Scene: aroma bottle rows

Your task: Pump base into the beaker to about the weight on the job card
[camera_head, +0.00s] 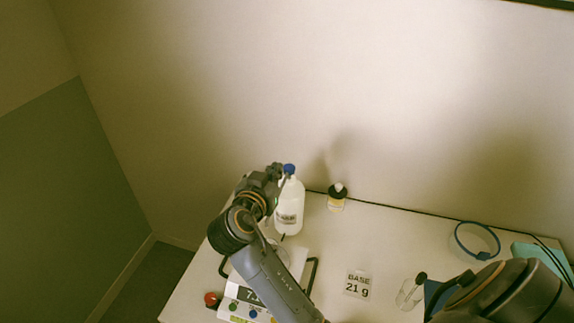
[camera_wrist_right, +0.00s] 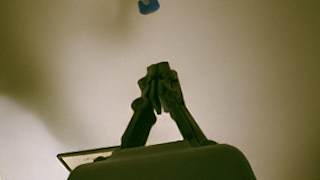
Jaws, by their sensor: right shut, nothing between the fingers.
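A white bottle (camera_head: 289,212) with a dark label and a blue pump head (camera_head: 289,169) stands at the back left of the table. My right gripper (camera_head: 276,172) is beside the pump head, shut and empty. In the right wrist view, its fingertips (camera_wrist_right: 158,72) meet, and the blue pump head (camera_wrist_right: 148,6) shows beyond them at the top edge. A scale (camera_head: 243,292) stands in front of the bottle; my arm covers part of its display, where a 7 shows. A clear shape behind my arm may be the beaker; I cannot tell. The job card (camera_head: 358,285) reads BASE 21 g. My left gripper is not in view.
A small amber bottle (camera_head: 337,204) with a dark collar stands at the back. A clear glass vessel (camera_head: 405,295) is right of the card. A red button (camera_head: 211,299) is at the left.

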